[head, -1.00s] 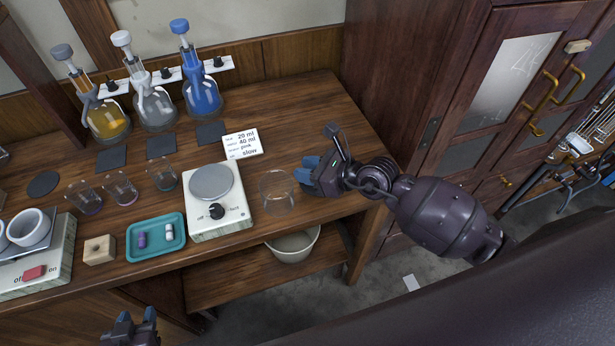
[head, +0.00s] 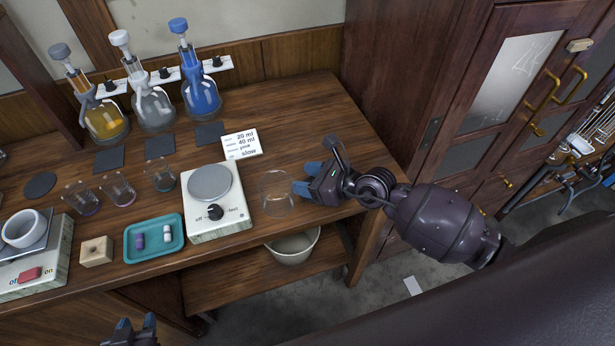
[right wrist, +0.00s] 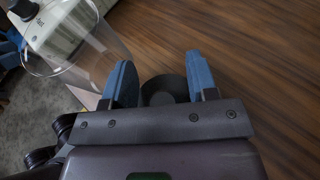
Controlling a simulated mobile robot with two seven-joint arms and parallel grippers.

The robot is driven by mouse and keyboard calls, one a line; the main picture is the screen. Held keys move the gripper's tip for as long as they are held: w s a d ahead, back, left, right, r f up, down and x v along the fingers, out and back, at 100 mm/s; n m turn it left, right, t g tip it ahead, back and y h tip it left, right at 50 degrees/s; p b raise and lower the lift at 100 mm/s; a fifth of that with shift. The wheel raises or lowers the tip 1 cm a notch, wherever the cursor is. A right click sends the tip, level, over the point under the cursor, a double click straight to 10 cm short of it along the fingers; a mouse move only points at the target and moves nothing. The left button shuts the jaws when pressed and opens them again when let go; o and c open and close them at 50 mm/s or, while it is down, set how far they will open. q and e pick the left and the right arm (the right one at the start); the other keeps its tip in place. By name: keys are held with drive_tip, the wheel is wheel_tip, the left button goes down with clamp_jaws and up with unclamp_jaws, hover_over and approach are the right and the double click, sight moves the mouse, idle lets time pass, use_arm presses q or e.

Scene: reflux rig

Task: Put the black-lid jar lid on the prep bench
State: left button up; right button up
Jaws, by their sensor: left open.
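A clear glass jar (head: 277,193) stands uncovered on the prep bench (head: 310,110), right of the white hotplate; it also shows at the left of the right wrist view (right wrist: 85,50). My right gripper (head: 307,178) is low over the bench, just right of the jar. In the right wrist view its blue fingers (right wrist: 160,82) are spread apart. A dark round lid (right wrist: 164,90) shows between them against the wood, with gaps on both sides. The lid is hidden in the head view. My left gripper (head: 135,325) is open and empty at the bottom edge.
The hotplate (head: 216,205), a teal tray (head: 154,238) and small glass beakers (head: 118,188) stand left of the jar. A written card (head: 241,145) lies behind. A white bin (head: 294,246) is below. The bench's back right is clear.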

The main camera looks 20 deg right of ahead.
drive_tip(key=shift+r, duration=0.2)
drive_tip(key=v, duration=1.2)
drive_tip(key=m, duration=0.1)
drive_tip(key=m+t, duration=0.1)
drive_tip(key=shift+s+a+r+m+y, duration=0.1)
drive_tip(key=shift+s+a+m+y, duration=0.1)
drive_tip(key=shift+a+m+y, duration=0.15)
drive_tip(key=s+d+f+n+h, duration=0.2)
drive_tip(key=s+f+n+h, duration=0.1)
drive_tip(key=n, duration=0.7)
drive_tip(key=s+d+f+n+h, duration=0.2)
drive_tip(key=s+f+n+h, duration=0.2)
drive_tip(key=n, duration=0.6)
drive_tip(key=s+d+f+n+t+h, duration=0.1)
drive_tip(key=s+d+f+n+h, duration=0.1)
drive_tip(key=f+n, duration=0.5)
drive_tip(key=s+n+h, duration=0.1)
drive_tip(key=n, duration=0.2)
drive_tip(key=shift+s+f+n+h, duration=0.15)
drive_tip(key=shift+s+n+h, duration=0.05)
drive_tip(key=shift+n+h, duration=0.15)
